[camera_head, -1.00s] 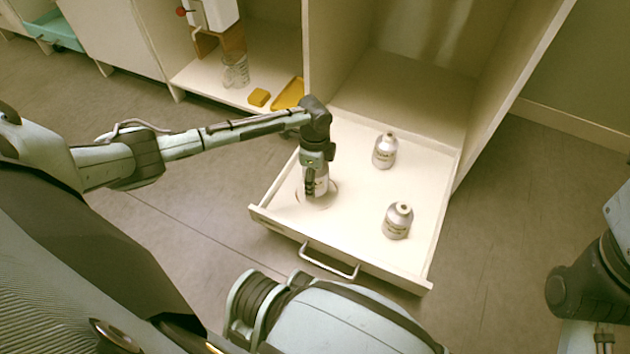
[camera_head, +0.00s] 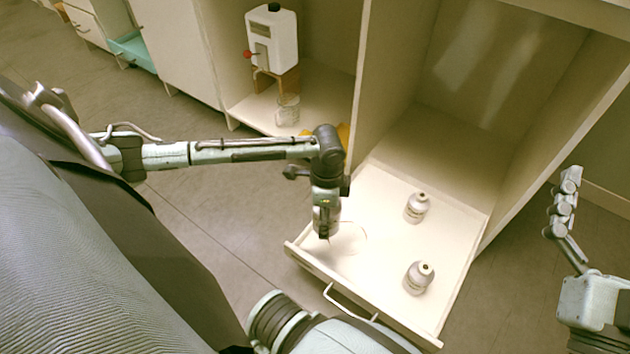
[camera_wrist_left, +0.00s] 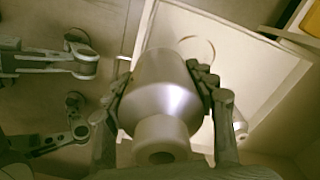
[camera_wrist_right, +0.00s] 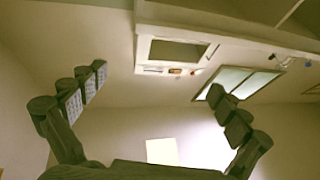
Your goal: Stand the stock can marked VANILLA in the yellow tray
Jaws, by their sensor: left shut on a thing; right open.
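My left gripper (camera_head: 327,205) is shut on a silver can (camera_wrist_left: 162,90) with a narrower neck. The can is held above the left part of the open drawer, and its label cannot be read. In the left wrist view the fingers clasp the can from both sides. The yellow tray (camera_head: 343,133) is mostly hidden behind my left arm in the head view; a yellow edge shows at the top right of the left wrist view (camera_wrist_left: 311,22). My right gripper (camera_wrist_right: 160,105) is open and empty, away to the right of the drawer.
Two silver cans (camera_head: 417,207) (camera_head: 419,277) stand in the white drawer (camera_head: 385,245), beside an empty ring mark (camera_head: 349,238). A white dispenser (camera_head: 272,40) with a glass jar (camera_head: 287,108) stands in the left cabinet bay. An upright panel (camera_head: 362,85) separates the bays.

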